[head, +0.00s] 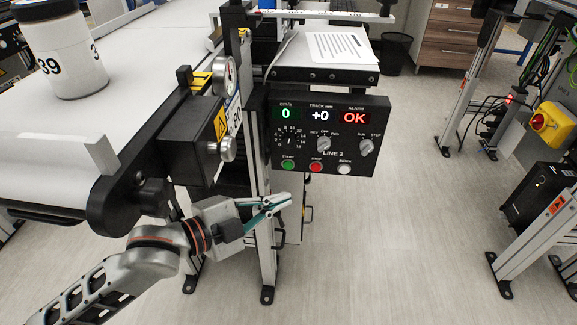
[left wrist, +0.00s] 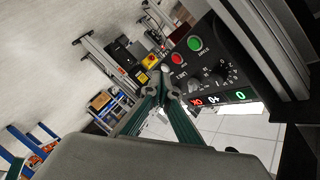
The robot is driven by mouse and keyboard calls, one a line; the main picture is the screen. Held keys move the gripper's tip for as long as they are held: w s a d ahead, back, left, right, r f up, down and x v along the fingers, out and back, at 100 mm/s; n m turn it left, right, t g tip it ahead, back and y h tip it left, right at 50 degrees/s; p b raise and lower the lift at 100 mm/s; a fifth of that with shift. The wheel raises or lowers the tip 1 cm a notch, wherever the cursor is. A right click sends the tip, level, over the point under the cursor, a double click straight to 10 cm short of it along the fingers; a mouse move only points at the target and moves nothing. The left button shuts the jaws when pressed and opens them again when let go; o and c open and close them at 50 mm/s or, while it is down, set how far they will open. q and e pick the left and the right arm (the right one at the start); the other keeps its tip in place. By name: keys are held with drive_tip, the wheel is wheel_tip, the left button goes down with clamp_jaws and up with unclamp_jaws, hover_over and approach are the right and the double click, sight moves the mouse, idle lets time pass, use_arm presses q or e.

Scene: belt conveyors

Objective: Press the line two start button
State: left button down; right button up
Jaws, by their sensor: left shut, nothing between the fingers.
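The black line 2 panel (head: 325,135) is mounted beside the conveyor in the head view. Its green start button (head: 288,164) is at the lower left, with the red stop button (head: 316,167) and a white button (head: 344,169) to its right. The displays read 0, +0 and OK. My left gripper (head: 289,198) is shut and empty, its fingertips below the start button and apart from it. In the left wrist view the panel appears turned, with the green button (left wrist: 194,44) beyond and to the right of the fingertips (left wrist: 165,78). My right gripper is not in view.
A white conveyor belt (head: 150,60) at the left carries a white canister (head: 62,50). A gauge (head: 225,78) and a black box with a knob (head: 195,140) stand left of the panel. A paper sheet (head: 338,48) lies above it.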

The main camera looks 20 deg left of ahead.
sight(288, 165)
use_arm(q)
drive_tip(key=w+a, duration=0.2)
drive_tip(key=w, duration=0.5)
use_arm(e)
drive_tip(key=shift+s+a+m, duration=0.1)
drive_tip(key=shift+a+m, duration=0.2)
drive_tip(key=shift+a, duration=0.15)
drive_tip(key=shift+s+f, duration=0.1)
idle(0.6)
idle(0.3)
use_arm(q)
drive_tip(key=shift+w+a+r, duration=0.1)
drive_tip(key=shift+w, duration=0.2)
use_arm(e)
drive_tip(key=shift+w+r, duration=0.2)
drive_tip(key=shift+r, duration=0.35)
